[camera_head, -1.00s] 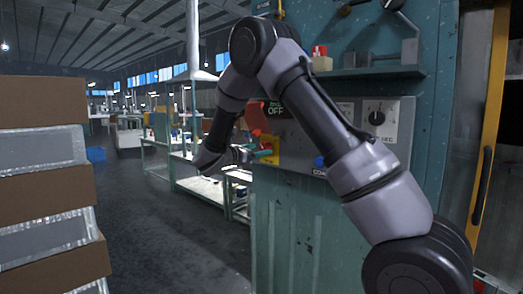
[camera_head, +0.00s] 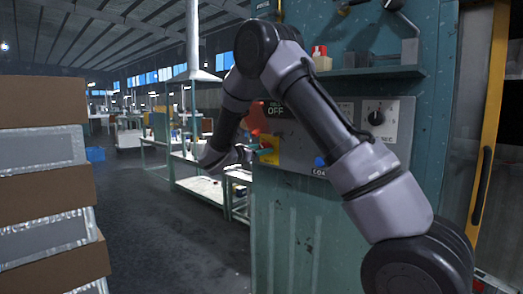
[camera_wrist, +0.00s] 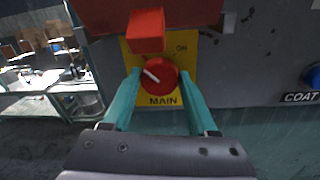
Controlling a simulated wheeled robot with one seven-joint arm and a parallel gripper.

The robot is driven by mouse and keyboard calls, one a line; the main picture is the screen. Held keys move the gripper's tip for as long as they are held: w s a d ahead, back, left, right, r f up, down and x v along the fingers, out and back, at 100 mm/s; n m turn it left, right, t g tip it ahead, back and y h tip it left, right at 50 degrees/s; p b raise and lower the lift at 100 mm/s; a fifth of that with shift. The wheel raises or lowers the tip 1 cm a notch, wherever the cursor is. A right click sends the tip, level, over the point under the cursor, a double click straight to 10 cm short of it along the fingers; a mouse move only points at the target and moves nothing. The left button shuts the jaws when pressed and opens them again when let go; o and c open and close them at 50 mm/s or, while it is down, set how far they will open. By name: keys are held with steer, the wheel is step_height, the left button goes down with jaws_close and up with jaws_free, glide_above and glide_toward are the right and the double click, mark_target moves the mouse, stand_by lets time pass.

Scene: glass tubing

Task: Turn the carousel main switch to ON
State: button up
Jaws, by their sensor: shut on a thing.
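The main switch is a red round knob (camera_wrist: 158,76) on a yellow plate (camera_wrist: 131,64) marked MAIN below and ON at the upper right. Its white pointer line slants toward the upper left, away from the ON mark. My gripper (camera_wrist: 160,75) has one teal finger on each side of the knob and is shut on it. In the head view my gripper (camera_head: 264,149) reaches the yellow plate (camera_head: 269,157) at the panel's left edge, and my arm hides part of the panel. The knob is not clear there.
A red block (camera_wrist: 146,30) juts out just above the knob. A blue button (camera_wrist: 312,76) marked COAT is to the right. The head view shows an OFF display (camera_head: 276,109), a dial (camera_head: 377,117) and a shelf (camera_head: 375,72). Stacked boxes (camera_head: 40,180) stand at left; open floor lies between.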

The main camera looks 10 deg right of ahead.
steer(key=shift+f+m+h, duration=0.1)
steer(key=shift+m+h, duration=0.15)
steer(key=shift+m, duration=4.3)
steer(key=shift+f+m+h, duration=0.1)
steer(key=shift+m+h, duration=0.15)
steer(key=shift+m, duration=4.3)
steer(key=o, duration=1.4)
